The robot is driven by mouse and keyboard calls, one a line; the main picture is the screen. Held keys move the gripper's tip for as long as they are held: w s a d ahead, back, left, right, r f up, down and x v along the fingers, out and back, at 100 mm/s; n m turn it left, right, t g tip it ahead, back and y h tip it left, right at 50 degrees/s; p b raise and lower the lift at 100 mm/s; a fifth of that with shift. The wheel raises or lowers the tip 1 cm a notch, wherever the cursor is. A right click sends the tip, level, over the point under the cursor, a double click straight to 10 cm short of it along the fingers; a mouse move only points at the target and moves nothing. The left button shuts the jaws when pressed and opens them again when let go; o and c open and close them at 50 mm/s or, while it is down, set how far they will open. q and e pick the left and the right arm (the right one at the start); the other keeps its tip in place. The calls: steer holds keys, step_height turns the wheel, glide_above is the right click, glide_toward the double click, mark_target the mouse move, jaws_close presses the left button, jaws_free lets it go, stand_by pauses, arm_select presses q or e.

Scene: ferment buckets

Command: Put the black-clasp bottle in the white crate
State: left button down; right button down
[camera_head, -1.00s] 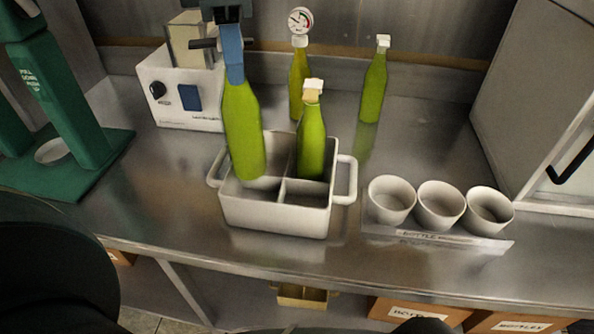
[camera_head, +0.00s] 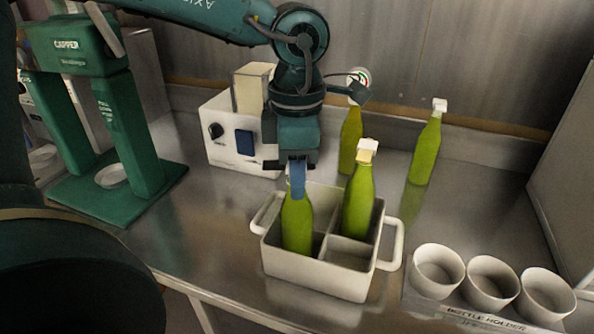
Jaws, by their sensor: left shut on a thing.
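My left gripper (camera_head: 297,180) is shut on the neck of a green bottle (camera_head: 297,222). Its blue fingers hide the bottle's top, so I cannot see the clasp colour. The bottle is upright, its lower part inside a left compartment of the white crate (camera_head: 312,277). I cannot tell whether its base touches the crate floor. Another green bottle (camera_head: 357,205) with a white top stands in the crate's back right compartment. The front right compartment is empty. My right gripper is not in view.
Behind the crate stand a green bottle with a gauge (camera_head: 350,138) and a white-topped green bottle (camera_head: 427,150). A white machine (camera_head: 228,150) is behind left, a green capper (camera_head: 130,140) farther left. A holder with white cups (camera_head: 437,270) is at right.

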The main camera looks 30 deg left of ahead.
arm_select(q)
steer(key=c, duration=1.1)
jaws_free()
steer(key=shift+c, duration=0.2)
steer(key=shift+r, duration=0.1)
steer(key=shift+r, duration=0.2)
step_height(320, 180, up, 12)
steer(key=shift+f, duration=0.2)
